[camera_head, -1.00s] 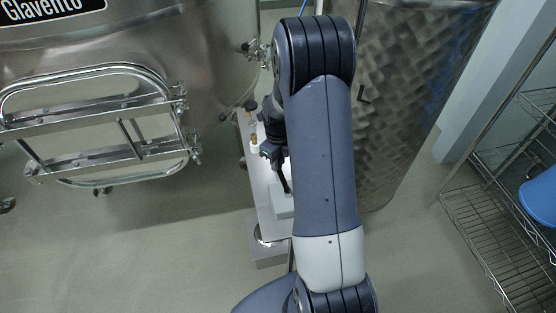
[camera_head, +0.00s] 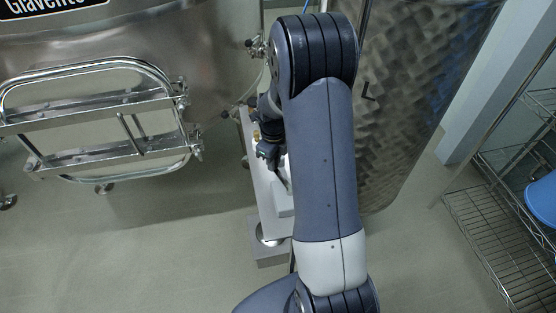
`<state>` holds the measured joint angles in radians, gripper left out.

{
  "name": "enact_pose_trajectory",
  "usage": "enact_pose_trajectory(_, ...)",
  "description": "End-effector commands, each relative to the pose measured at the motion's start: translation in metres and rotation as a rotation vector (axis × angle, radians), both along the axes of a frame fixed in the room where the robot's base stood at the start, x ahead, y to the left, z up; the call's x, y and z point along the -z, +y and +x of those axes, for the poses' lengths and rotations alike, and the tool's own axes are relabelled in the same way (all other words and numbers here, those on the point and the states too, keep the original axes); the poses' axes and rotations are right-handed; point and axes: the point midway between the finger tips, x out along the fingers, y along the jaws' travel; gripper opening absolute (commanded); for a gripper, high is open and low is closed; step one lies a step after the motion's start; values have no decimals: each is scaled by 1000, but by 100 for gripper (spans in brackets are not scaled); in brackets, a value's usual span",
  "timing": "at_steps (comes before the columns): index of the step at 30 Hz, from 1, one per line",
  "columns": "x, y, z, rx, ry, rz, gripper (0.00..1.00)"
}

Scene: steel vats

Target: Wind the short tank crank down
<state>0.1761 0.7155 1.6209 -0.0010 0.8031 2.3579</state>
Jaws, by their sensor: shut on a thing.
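My gripper (camera_head: 269,152) shows small and dark just left of my arm, over a narrow light-grey stand between the two steel vats. It is shut on the crank, whose dark part (camera_head: 283,177) shows only in a sliver beside my arm. The rest of the crank and the exact contact with the fingers are hidden or too small to tell. A small brass-coloured piece (camera_head: 256,135) sits just left of the gripper. The short tank (camera_head: 405,110), with mottled steel walls, stands right of my arm.
The grey stand (camera_head: 266,205) rises from the floor. A wire rack (camera_head: 490,235) with a blue bucket (camera_head: 543,198) stands at right. The floor at lower left is clear.

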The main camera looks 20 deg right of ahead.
Motion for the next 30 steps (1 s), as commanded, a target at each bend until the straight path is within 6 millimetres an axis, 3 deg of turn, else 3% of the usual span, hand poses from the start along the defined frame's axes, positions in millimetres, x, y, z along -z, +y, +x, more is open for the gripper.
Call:
enact_pose_trajectory(4, 0, 0, -1, 3, 4, 2, 0)
enact_pose_trajectory(5, 0, 0, -1, 3, 4, 2, 25)
enact_pose_trajectory(12, 0, 0, -1, 3, 3, 2, 44)
enact_pose_trajectory(22, -6, 0, 0, 3, -1, 1, 44)
enact_pose_trajectory(30, -52, 0, 0, 3, -4, 0, 44)
